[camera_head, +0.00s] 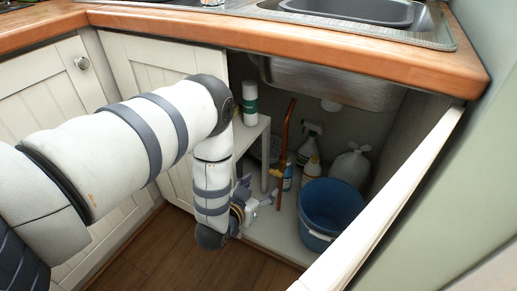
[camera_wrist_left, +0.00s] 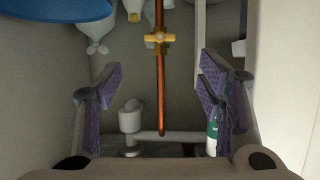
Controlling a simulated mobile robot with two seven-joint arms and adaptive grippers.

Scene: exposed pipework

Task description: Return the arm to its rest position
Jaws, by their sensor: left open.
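My left arm reaches from the left into the open cabinet under the sink. My left gripper (camera_head: 258,196) is at its end, partly hidden behind my wrist in the head view. In the left wrist view the two purple-padded fingers of the gripper (camera_wrist_left: 157,88) stand wide apart with nothing touching them. The copper pipe (camera_head: 286,140) with its brass valve (camera_head: 277,172) stands just beyond the gripper. In the left wrist view the pipe (camera_wrist_left: 160,90) runs between the fingers' lines, and the valve (camera_wrist_left: 159,38) lies farther off. My right gripper is in neither view.
A blue bucket (camera_head: 331,212) stands right of the gripper. Several bottles, including a white jug (camera_head: 350,167), are behind. A green-and-white can (camera_head: 250,103) stands on a white shelf (camera_head: 252,134). The wooden counter (camera_head: 300,40) overhangs; an open door (camera_head: 385,205) edges the right.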

